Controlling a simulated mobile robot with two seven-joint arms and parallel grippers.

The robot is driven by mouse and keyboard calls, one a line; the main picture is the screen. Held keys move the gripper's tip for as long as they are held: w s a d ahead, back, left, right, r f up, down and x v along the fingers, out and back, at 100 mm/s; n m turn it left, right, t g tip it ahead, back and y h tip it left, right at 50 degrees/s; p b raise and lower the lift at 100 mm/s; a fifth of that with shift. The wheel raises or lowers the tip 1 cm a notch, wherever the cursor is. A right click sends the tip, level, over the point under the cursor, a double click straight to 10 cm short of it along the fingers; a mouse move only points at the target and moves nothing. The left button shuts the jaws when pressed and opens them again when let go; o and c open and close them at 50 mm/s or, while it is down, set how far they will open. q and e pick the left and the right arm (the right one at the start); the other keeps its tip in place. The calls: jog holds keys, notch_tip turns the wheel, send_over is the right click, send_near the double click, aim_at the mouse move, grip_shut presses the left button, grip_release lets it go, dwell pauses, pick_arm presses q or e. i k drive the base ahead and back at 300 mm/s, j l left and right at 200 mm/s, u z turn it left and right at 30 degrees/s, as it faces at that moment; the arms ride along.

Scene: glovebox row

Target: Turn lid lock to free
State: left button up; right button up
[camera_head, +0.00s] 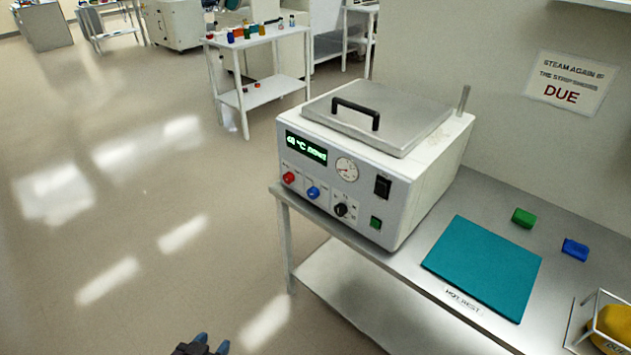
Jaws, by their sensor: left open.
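A white bench-top bath unit (415,195) stands on a steel bench. Its grey lid (385,108) lies flat and shut on top, with a black bar handle (355,112). The front panel has a green display (306,148), a round gauge (346,169), a red knob (289,178), a blue knob (313,192), a black pointer knob (341,210), a black rocker switch (382,187) and a green button (375,223). The knob labels are too small to read. My left gripper (211,342) is open and empty at the bottom edge, over the floor, well apart from the unit. My right gripper is not visible.
Right of the unit, the steel bench (405,262) holds a teal mat (484,266) labelled HOT REST, a green block (523,217), a blue block (574,250) and a wire rack (580,338) with a yellow item. A white trolley (262,92) stands behind. The floor at left is clear.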

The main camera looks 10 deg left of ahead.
aim_at(289, 177)
jog(key=j+u, duration=0.4)
jog(key=i+j+u, duration=0.1)
jog(key=u, duration=0.35)
jog(key=i+j+u, duration=0.15)
jog(key=j+u, duration=0.25)
